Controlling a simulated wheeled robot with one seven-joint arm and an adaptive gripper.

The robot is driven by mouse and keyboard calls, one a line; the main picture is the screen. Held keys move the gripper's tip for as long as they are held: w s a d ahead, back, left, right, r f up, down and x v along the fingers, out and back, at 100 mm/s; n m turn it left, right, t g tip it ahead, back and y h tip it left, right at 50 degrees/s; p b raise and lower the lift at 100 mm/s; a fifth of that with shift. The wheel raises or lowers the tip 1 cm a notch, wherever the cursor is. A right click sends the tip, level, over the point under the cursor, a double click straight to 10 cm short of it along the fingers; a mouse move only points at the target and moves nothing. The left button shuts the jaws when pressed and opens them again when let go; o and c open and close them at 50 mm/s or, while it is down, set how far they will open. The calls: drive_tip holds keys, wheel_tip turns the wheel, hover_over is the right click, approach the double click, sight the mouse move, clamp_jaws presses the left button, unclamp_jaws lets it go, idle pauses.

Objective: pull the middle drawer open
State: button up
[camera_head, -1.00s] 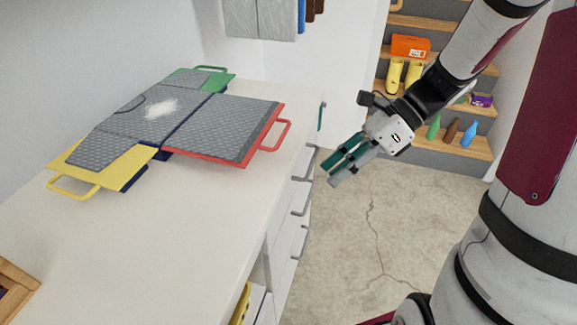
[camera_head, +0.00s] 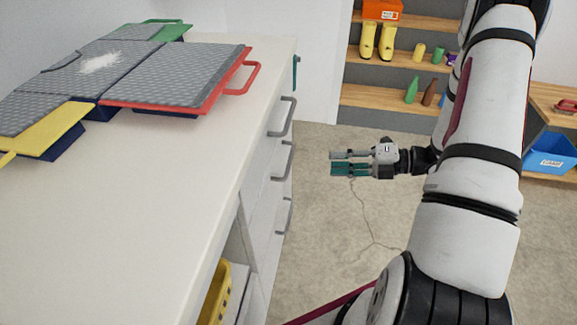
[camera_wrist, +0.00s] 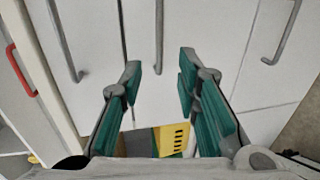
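The white cabinet under the counter has three stacked drawers with grey bar handles in the head view. The middle drawer's handle (camera_head: 285,160) sits between the top handle (camera_head: 283,117) and the bottom handle (camera_head: 284,215); the drawers look shut. My gripper (camera_head: 333,161) is to the right of the middle handle, near its height, with a gap of floor showing between. In the wrist view the drawers appear sideways, and my gripper (camera_wrist: 160,72) is open and empty. The middle handle (camera_wrist: 158,35) lies ahead, in line with the gap between the teal-padded fingers.
The white countertop (camera_head: 150,190) carries grey-lidded cases, one with a red handle (camera_head: 243,78). A yellow basket (camera_head: 215,295) sits in an open bay nearer me. Wooden shelves (camera_head: 375,98) with boots and bottles stand at the back. The floor (camera_head: 325,230) beside the drawers is clear.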

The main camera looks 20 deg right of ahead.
sight(289, 161)
drive_tip(key=b+x, duration=0.3)
drive_tip(key=x, duration=1)
drive_tip(key=shift+w+a, duration=0.15)
drive_tip(key=shift+a, duration=0.2)
clamp_jaws()
